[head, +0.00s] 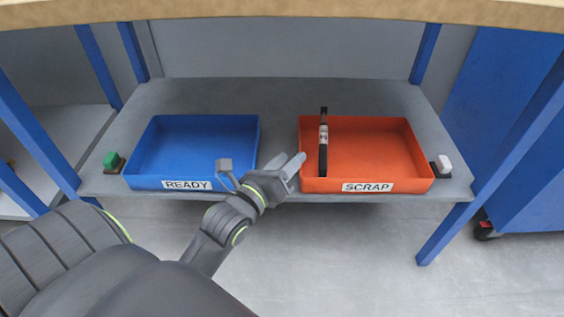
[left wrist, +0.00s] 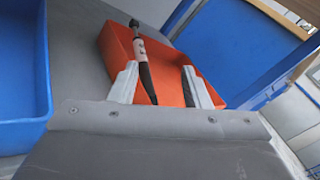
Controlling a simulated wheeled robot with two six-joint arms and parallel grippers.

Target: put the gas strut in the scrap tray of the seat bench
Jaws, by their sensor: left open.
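The gas strut (head: 323,143) is a dark rod with a pale labelled section. It lies inside the orange scrap tray (head: 398,183), near its left side, running front to back. In the left wrist view the strut (left wrist: 141,50) shows between the fingers, over the orange tray (left wrist: 115,43). My left gripper (head: 292,165) is open and empty at the tray's front left corner, apart from the strut. In the left wrist view my left gripper's fingers (left wrist: 160,88) stand spread. My right gripper is not in view.
A blue tray marked READY (head: 188,185) stands empty to the left on the grey shelf (head: 280,90). A green button (head: 112,160) sits at the far left and a white one (head: 443,163) at the right. Blue posts (head: 497,160) flank the shelf.

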